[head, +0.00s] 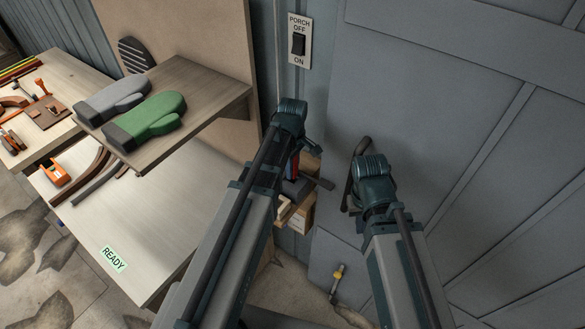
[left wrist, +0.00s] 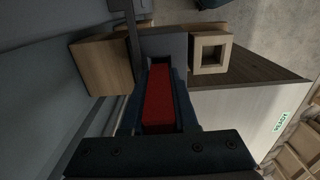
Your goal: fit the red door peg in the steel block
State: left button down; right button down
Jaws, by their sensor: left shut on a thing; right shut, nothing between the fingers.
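The red peg (left wrist: 158,103) lies lengthwise in the left wrist view, its far end beside a dark gap at the grey steel block (left wrist: 165,45). I cannot tell whether that end is inside the block. My left gripper (left wrist: 160,112) is shut on the peg. In the head view, a sliver of the red peg (head: 294,168) shows beside my left gripper (head: 299,160), with the grey block (head: 297,188) just below, largely hidden by my arm. My right gripper (head: 363,178) is shut and empty, close to the grey door; its fingertips are mostly hidden.
A wooden block (left wrist: 103,66) and a square wooden piece with a hole (left wrist: 197,54) flank the steel block. A shelf (head: 205,110) holds grey and green mitts (head: 147,122). The pale bench (head: 150,215) is mostly bare. A porch switch (head: 298,44) is on the wall.

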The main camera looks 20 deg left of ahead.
pick_arm(q)
jog(key=shift+f+b, duration=1.05)
jog(key=c, duration=0.6)
grip_release()
jog(key=shift+r, duration=0.1)
jog(key=shift+w+r+p, duration=0.15)
jog(key=shift+r+p, duration=0.3)
jog(key=shift+p, duration=0.15)
jog(key=r+p, duration=1.3)
jog(key=shift+s, duration=0.35)
jog(key=shift+f, duration=0.1)
